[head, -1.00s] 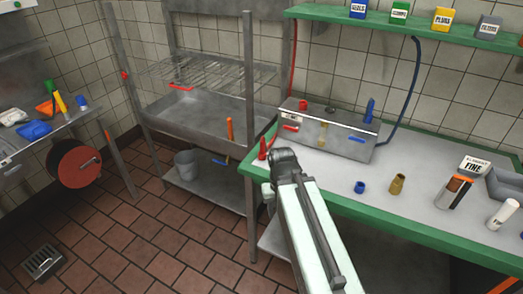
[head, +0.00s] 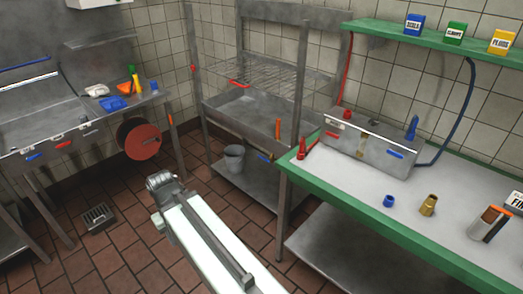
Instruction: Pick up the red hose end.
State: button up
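A red cone-shaped piece (head: 302,149) stands at the left corner of the green-edged table. A thin red hose (head: 349,65) hangs from the green shelf down behind the metal box, near a red knob (head: 347,114). I cannot tell whether the cone is joined to this hose. My gripper (head: 160,182) shows in the head view over the tiled floor, well left of the table and apart from the red piece. It is small and seen from behind, so its fingers are unclear.
The metal box (head: 340,143) stands on the table (head: 350,195), with a blue hose (head: 468,115) at its right. A blue fitting (head: 389,201) and a brass fitting (head: 428,205) stand in front. A steel rack (head: 245,105) is behind. Open floor lies left, with a drain (head: 97,217).

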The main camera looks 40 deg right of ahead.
aim_at(302, 147)
jog(key=u, duration=0.85)
jog(key=i, duration=3.3)
jog(key=z, duration=3.5)
jog(key=i, duration=1.35)
jog(key=u, duration=0.05)
